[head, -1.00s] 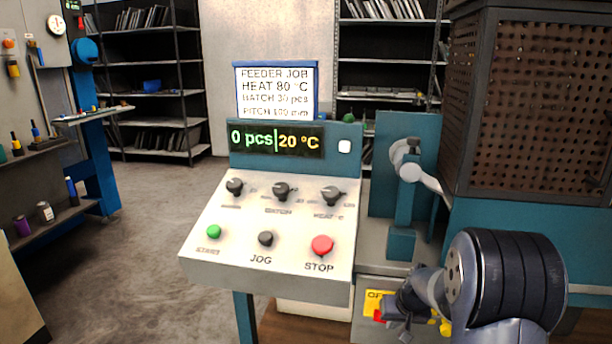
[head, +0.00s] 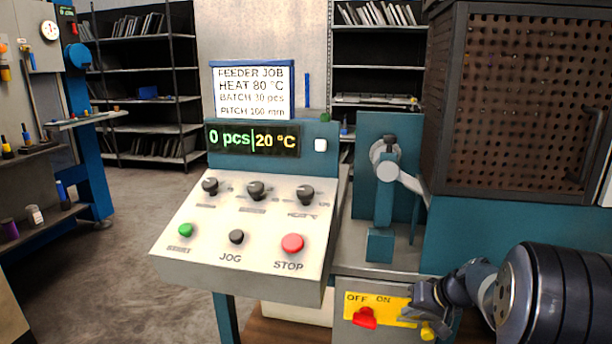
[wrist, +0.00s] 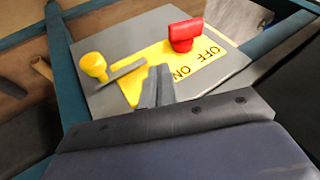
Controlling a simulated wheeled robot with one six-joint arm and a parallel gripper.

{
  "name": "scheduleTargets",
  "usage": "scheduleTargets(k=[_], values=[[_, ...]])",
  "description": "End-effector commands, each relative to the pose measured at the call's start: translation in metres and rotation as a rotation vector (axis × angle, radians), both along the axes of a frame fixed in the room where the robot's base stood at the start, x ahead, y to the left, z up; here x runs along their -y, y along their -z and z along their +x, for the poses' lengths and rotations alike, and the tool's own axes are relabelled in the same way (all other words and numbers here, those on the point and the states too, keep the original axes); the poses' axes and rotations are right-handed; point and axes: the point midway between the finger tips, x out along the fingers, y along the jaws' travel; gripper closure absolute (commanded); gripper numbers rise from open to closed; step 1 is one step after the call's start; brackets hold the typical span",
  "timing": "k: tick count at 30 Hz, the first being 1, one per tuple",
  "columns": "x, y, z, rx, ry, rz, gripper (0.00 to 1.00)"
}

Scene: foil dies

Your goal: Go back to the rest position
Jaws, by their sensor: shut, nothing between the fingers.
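My gripper (head: 428,296) is at the lower right in the head view, beside the yellow OFF/ON plate (head: 392,301). In the wrist view its shut fingers (wrist: 156,86) show in front of that plate, with nothing between them. A red switch handle (head: 364,317) sits under the word OFF; it also shows in the wrist view (wrist: 185,34). A yellow knob on a grey lever (wrist: 95,66) stands left of the fingers in the wrist view. I cannot tell whether the fingers touch the plate.
The sloped control panel (head: 262,262) has dials and green, black and red buttons. Its display (head: 253,140) reads 0 pcs and 20 °C. A job card (head: 252,91) stands above it. A perforated guard (head: 520,100) fills the right. Open floor (head: 120,235) lies left.

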Motion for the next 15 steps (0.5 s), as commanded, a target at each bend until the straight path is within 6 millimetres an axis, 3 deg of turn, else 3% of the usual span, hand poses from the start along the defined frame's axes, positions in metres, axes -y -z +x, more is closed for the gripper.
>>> scheduleTargets(k=[1,6,15], values=[[0.005,-0.012,-0.005,0.003,0.003,-0.003,1.0],[0.018,-0.038,-0.02,0.002,0.002,-0.002,1.0],[-0.007,-0.055,-0.044,-0.051,-0.006,-0.022,1.0]])
